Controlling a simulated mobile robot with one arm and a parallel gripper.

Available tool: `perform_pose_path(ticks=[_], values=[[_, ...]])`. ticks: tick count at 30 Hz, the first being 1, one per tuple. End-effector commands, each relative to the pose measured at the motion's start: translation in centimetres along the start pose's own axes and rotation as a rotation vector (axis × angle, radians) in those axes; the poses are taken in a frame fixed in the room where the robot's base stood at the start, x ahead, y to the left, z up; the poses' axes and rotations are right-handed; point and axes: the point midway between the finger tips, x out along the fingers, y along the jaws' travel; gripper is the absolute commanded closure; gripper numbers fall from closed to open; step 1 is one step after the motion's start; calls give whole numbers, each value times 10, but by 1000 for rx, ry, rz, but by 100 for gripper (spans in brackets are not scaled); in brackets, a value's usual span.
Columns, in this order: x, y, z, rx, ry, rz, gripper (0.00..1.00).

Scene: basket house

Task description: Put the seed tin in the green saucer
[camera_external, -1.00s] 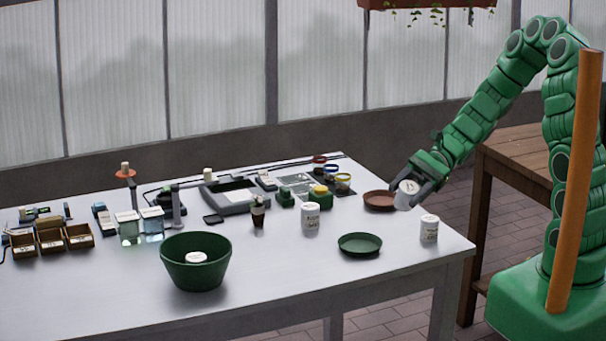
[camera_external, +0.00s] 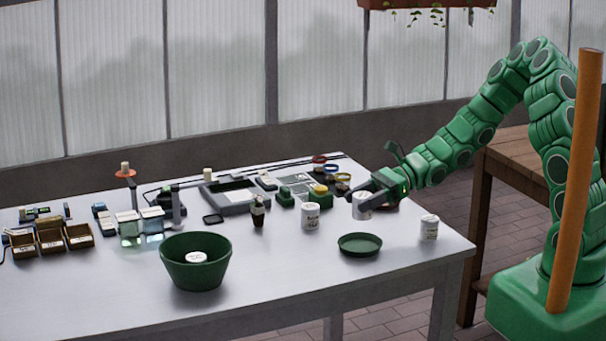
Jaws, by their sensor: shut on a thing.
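My gripper (camera_external: 368,190) is shut on a white tin (camera_external: 361,208) with small dark print. It holds the tin up, behind and above the green saucer (camera_external: 360,245), with a gap between them. The green saucer is empty and lies near the table's front right. Two similar white tins stand on the table, one left of the saucer (camera_external: 310,217) and one to its right (camera_external: 429,229). The print on the tins is too small to read, so I cannot tell from it which is the seed tin.
A green bowl (camera_external: 195,275) with a white-topped thing inside stands front left. A brown saucer is mostly hidden behind my gripper. A dark small pot (camera_external: 258,215), a grey tray device (camera_external: 236,197) and small brown boxes (camera_external: 50,241) stand farther left.

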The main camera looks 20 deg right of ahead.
Motion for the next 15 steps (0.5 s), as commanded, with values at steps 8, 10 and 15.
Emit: perform_pose_path(ticks=[8,10,15], values=[[6,-2,-15,11,-2,-6,80],[8,-2,-23,11,-2,-5,80],[13,-2,-40,12,-2,-5,80]])
